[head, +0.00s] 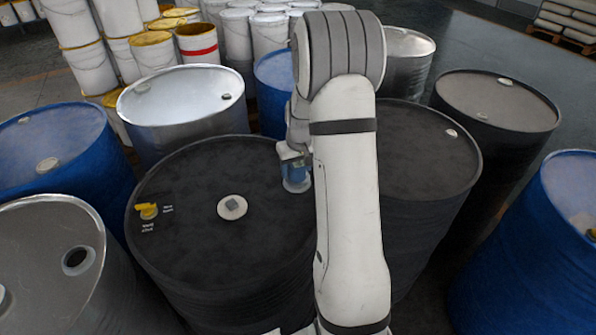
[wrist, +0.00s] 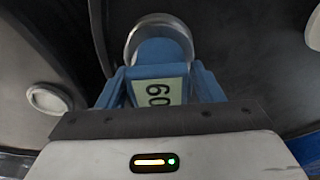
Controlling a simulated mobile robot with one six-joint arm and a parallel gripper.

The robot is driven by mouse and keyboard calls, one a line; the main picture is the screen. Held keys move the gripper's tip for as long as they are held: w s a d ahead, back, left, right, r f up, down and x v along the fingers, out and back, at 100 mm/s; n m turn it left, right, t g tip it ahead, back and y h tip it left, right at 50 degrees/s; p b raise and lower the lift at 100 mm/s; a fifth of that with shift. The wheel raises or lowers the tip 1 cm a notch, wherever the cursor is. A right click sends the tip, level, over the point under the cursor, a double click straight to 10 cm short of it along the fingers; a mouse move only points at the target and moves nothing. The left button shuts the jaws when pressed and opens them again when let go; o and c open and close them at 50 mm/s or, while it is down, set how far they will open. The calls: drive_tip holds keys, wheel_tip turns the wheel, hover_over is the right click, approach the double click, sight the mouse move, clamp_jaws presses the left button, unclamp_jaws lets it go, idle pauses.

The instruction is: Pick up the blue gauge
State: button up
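The blue gauge (head: 296,178) shows in the head view as a small blue round piece at the right part of a black drum's lid, partly hidden by my arm. In the wrist view the blue gauge (wrist: 160,52) is a blue cylinder with a clear or metallic round rim, straight ahead of my gripper.
White pails (head: 75,45) are stacked behind. Open floor (head: 485,50) lies at the back right.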

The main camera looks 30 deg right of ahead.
drive_tip(key=c, duration=0.9)
wheel_tip(320, 180, up, 9)
drive_tip(key=shift+r+b, duration=0.2)
drive_tip(key=shift+b, duration=0.3)
wheel_tip(320, 180, up, 12)
drive_tip(key=p, duration=0.7)
drive_tip(key=shift+f, duration=0.15)
